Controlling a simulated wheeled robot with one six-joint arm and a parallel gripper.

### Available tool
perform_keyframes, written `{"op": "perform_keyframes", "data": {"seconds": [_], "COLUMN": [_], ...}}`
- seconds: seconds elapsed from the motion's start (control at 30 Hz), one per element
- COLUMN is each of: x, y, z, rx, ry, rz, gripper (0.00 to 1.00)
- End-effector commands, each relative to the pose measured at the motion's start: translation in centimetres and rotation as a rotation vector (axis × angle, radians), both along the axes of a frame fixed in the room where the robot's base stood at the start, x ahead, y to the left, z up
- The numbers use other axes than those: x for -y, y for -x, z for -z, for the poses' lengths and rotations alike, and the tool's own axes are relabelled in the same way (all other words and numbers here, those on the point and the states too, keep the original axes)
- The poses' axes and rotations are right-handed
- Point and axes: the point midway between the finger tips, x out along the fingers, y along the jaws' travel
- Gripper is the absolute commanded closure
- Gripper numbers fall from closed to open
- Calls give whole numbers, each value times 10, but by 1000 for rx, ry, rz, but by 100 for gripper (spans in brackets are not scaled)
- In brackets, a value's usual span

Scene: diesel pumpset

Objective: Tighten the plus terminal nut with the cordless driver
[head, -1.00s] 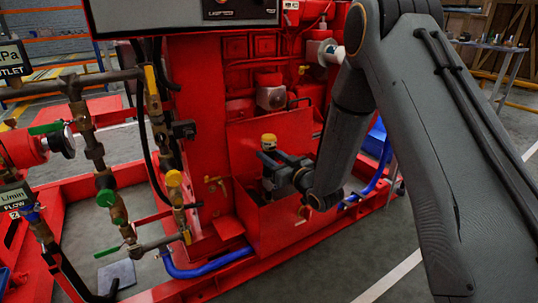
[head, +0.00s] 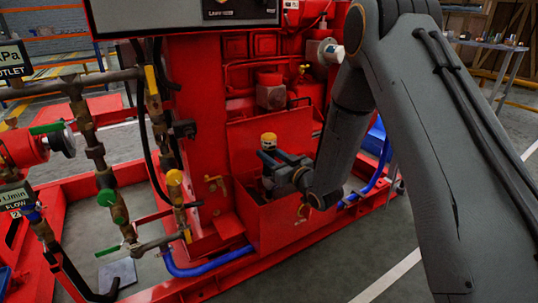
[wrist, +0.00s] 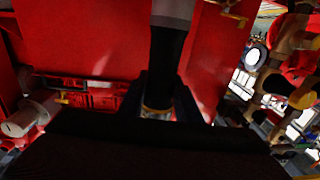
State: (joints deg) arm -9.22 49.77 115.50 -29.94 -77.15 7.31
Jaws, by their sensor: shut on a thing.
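The cordless driver (head: 268,139), with a yellow top end and a dark body, stands roughly upright in my gripper (head: 267,158). My gripper is shut on it just below the yellow end. The driver's lower part goes down into the open-topped red box on the pumpset. In the wrist view the driver's dark body (wrist: 167,50) runs up the picture from between the fingers, with a grey part at the top edge. The plus terminal and its nut are not visible; the front wall of the red box (head: 285,222) hides what is inside. I cannot tell whether the driver's tip touches anything.
Brass and grey pipes with valves (head: 105,180) stand left of the box. A blue hose (head: 205,267) runs low along the red base frame. The red engine (head: 270,95) rises behind the box. A table with small objects (head: 490,43) stands far right.

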Motion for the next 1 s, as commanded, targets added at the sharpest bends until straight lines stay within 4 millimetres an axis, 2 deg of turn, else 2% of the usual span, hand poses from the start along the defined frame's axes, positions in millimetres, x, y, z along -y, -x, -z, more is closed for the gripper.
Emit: {"op": "perform_keyframes", "data": {"seconds": [1.0], "x": [0], "y": [0], "z": [7], "rx": [1], "ry": [0], "rz": [0], "gripper": [100]}}
